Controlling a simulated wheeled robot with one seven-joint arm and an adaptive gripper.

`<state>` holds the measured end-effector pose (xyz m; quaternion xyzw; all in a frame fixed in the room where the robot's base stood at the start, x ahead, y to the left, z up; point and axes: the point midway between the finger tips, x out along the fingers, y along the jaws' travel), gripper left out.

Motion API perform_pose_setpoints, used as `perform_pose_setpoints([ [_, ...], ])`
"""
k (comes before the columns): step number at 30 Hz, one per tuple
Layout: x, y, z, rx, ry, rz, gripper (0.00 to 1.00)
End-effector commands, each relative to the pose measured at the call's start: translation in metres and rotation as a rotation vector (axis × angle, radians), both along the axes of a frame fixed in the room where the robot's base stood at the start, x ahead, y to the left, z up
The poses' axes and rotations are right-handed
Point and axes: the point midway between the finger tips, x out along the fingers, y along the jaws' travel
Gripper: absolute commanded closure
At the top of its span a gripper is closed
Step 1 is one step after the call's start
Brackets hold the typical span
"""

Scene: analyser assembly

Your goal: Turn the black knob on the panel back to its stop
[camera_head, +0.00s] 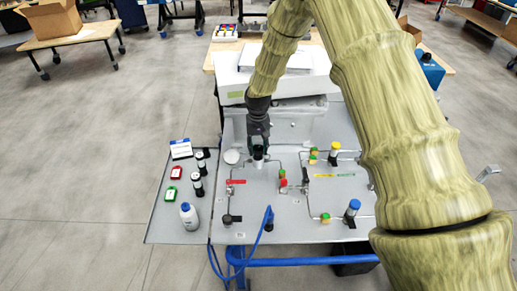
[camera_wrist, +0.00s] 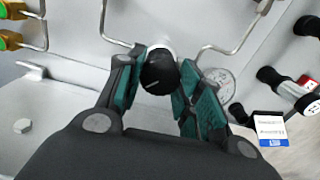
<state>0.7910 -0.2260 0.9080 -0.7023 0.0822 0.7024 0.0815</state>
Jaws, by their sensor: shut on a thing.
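The black knob (camera_wrist: 158,74) is round with a thin pale line on its face. It sits on a light metal fitting on the grey panel (camera_wrist: 85,70). My gripper (camera_wrist: 157,85) has its green-padded fingers on both sides of the knob and is shut on it. In the head view my gripper (camera_head: 258,146) comes down from above onto the knob near the upper left of the panel (camera_head: 262,215). The knob is mostly hidden there by the fingers.
A round gauge (camera_wrist: 219,84) and thin pipes stand close to the fingers. A red-handled valve (camera_head: 236,182) and valves with yellow and blue tops (camera_head: 352,207) stand on the panel.

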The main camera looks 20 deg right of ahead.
Motion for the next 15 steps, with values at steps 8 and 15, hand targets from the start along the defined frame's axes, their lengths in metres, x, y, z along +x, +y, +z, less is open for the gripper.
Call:
perform_pose_setpoints([
  [8, 0.0005, -0.0015, -0.0021, -0.001, 0.000, 0.260, 0.88],
  [15, 0.0005, -0.0001, -0.0014, 0.000, -0.001, 0.487, 0.88],
])
